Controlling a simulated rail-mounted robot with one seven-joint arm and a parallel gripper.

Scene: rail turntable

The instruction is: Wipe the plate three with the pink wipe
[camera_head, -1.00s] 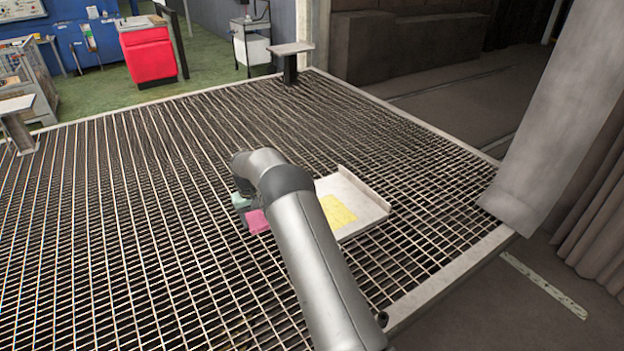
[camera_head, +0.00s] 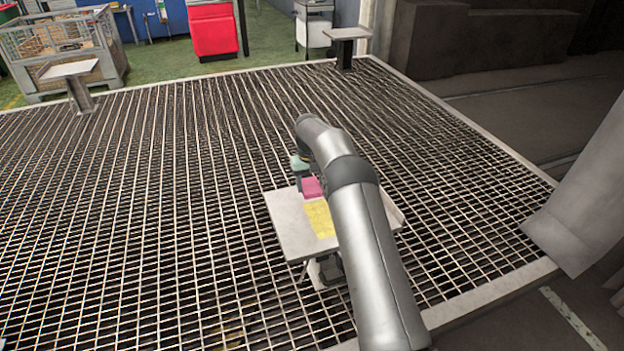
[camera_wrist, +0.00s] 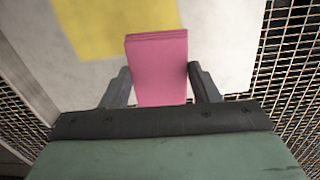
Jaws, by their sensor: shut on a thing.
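My gripper (camera_wrist: 160,84) is shut on the pink wipe (camera_wrist: 157,52), with one dark finger on each side of it. In the head view the pink wipe (camera_head: 312,188) shows at the far edge of a pale square plate (camera_head: 287,222) under my arm. The plate bears a yellow patch (camera_head: 320,217), partly hidden by my arm. In the wrist view the yellow patch (camera_wrist: 105,25) lies just beyond the wipe, to the upper left. I cannot tell whether the wipe touches the plate. No number shows on the plate.
Two other pale plates stand on posts at the grating's far edge, one at the left (camera_head: 70,69) and one at the right (camera_head: 348,33). The metal grating (camera_head: 150,200) around is clear. A grey sheet-like panel (camera_head: 580,215) stands at the right edge.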

